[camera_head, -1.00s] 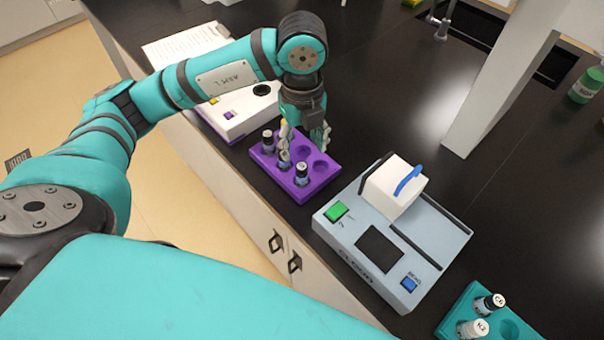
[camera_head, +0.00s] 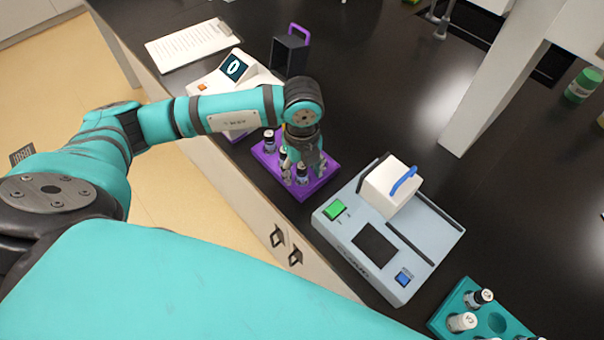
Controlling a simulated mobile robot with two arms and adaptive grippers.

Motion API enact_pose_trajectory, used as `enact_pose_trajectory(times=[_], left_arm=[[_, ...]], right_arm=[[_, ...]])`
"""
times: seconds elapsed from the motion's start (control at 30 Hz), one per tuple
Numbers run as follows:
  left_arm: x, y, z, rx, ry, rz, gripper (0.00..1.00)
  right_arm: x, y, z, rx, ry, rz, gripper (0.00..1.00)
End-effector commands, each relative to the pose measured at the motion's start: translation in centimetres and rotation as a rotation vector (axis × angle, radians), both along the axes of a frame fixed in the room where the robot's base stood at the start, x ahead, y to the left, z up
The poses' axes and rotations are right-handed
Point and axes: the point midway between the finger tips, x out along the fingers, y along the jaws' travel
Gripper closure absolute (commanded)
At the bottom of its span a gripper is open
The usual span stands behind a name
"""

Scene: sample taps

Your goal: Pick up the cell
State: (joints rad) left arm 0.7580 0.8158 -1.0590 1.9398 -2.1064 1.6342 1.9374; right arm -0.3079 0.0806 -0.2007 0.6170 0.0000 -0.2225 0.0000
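A purple rack (camera_head: 322,184) stands on the black bench and holds several small dark vials with pale caps. None is clearly marked as the cell. One vial (camera_head: 269,141) is at the rack's far left and another vial (camera_head: 302,173) is near its front edge. My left gripper (camera_head: 304,174) is low over the rack, pointing down, its fingers spread apart on either side of the front vial. I cannot tell whether the fingers touch it. The gripper hides part of the rack and the vials behind. My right gripper is not in view.
A grey-blue device (camera_head: 339,235) with a white lid block (camera_head: 388,187) stands close right of the rack. A teal rack (camera_head: 447,307) with vials is at lower right. A white device (camera_head: 210,85), dark box (camera_head: 289,55) and clipboard (camera_head: 190,46) are behind. A white post (camera_head: 490,95) rises at right.

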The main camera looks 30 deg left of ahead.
Motion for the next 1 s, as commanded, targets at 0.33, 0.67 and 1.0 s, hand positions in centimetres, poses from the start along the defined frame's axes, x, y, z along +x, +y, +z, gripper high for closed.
enact_pose_trajectory(times=[0.33, 0.67, 1.0], left_arm=[[0.0, 0.0, 0.1, 0.000, 0.000, 0.000, 0.89], [0.0, 0.0, 0.2, -0.001, -0.001, 0.000, 0.93], [0.0, 0.0, 3.5, -0.001, -0.004, -0.002, 0.93]], right_arm=[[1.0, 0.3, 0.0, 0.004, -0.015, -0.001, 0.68], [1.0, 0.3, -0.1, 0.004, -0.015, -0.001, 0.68], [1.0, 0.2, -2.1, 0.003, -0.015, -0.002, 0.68]])
